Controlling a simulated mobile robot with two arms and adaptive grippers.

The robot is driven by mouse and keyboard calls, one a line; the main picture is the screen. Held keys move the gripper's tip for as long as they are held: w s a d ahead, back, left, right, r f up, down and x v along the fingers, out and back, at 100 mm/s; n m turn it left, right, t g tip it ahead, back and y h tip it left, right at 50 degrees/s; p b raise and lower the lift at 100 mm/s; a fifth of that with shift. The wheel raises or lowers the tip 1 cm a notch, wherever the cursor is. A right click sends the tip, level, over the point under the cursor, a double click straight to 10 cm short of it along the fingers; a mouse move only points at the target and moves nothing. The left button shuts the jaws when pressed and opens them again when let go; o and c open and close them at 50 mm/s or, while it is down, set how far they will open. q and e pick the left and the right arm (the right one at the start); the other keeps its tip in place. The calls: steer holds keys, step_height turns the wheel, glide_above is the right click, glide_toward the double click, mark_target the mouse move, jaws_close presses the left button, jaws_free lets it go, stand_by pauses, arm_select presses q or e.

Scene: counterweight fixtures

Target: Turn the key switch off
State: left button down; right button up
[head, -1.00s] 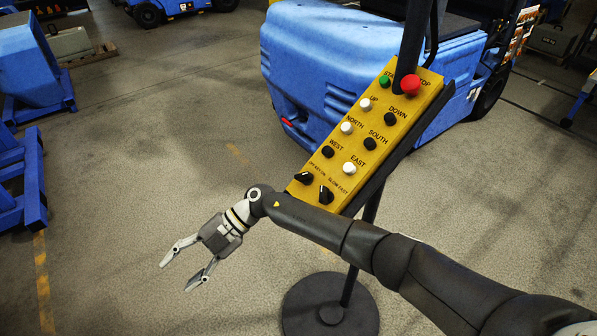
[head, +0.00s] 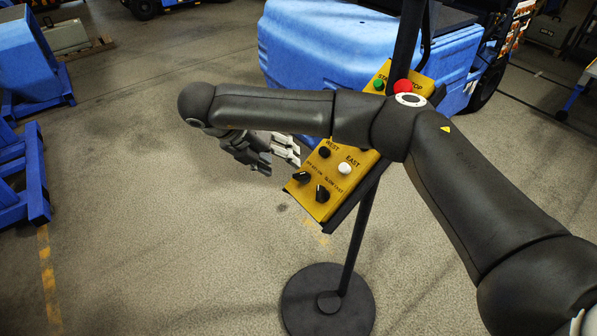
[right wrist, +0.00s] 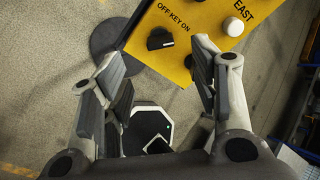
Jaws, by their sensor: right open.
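The key switch (head: 302,177) is a small black knob at the lower left corner of the yellow control panel (head: 312,204). In the right wrist view the key switch (right wrist: 160,39) sits under the label "OFF KEY ON"; I cannot tell its setting for sure. My right gripper (head: 281,161) is open and empty, just left of the panel's lower part in the head view. In the right wrist view the key switch shows between and beyond the fingertips (right wrist: 155,62), apart from them. My left gripper is not in view.
A black SLOW/FAST knob (head: 321,193) sits right beside the key switch, with a white EAST button (head: 344,168) above. A red stop button (head: 403,86) is at the top. My right arm covers the middle buttons. The panel's stand has a round black base (head: 328,300).

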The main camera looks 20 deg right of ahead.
mark_target(298, 174)
steer(key=p+x, duration=0.3)
steer(key=x, duration=0.5)
steer(key=shift+d+f, duration=0.15)
steer(key=shift+d, duration=0.05)
steer(key=shift+w+d+f+p, duration=0.15)
steer(key=shift+f+p, duration=0.15)
steer(key=shift+f, duration=0.25)
steer(key=c, duration=1)
steer(key=shift+f+n+b, duration=0.15)
steer(key=shift+n+b, duration=0.25)
steer(key=shift+b, duration=0.35)
steer(key=n+b, duration=0.8)
steer(key=b, duration=0.2)
steer(key=shift+h, duration=0.3)
steer(key=n+b, duration=0.2)
steer(key=n, duration=0.1)
steer(key=shift+n, duration=0.4)
steer(key=shift+n+b, duration=0.9)
steer(key=shift+n, duration=0.7)
